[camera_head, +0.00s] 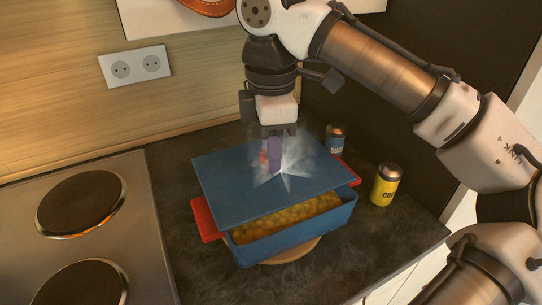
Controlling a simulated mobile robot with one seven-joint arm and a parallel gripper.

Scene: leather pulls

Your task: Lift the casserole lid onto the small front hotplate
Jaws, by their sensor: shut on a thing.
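A blue rectangular casserole (303,231) with red handles stands on a round wooden board, and yellowish food shows inside it. Its flat blue lid (225,190) is tilted and sits askew over the dish, leaving the near side uncovered. My gripper (273,163) points down and is shut on the lid's handle near the lid's middle. Steam around the fingers partly hides the grip. Whether the lid still touches the casserole's far rim I cannot tell. The hob (140,200) is at the left with two dark hotplates in view, a farther one (81,203) and a nearer one (85,287), cut by the frame.
The wooden board (290,252) shows under the dish. A wall socket (135,66) is on the wooden back wall. Dark worktop (215,285) is clear in front. Both visible hotplates are bare.

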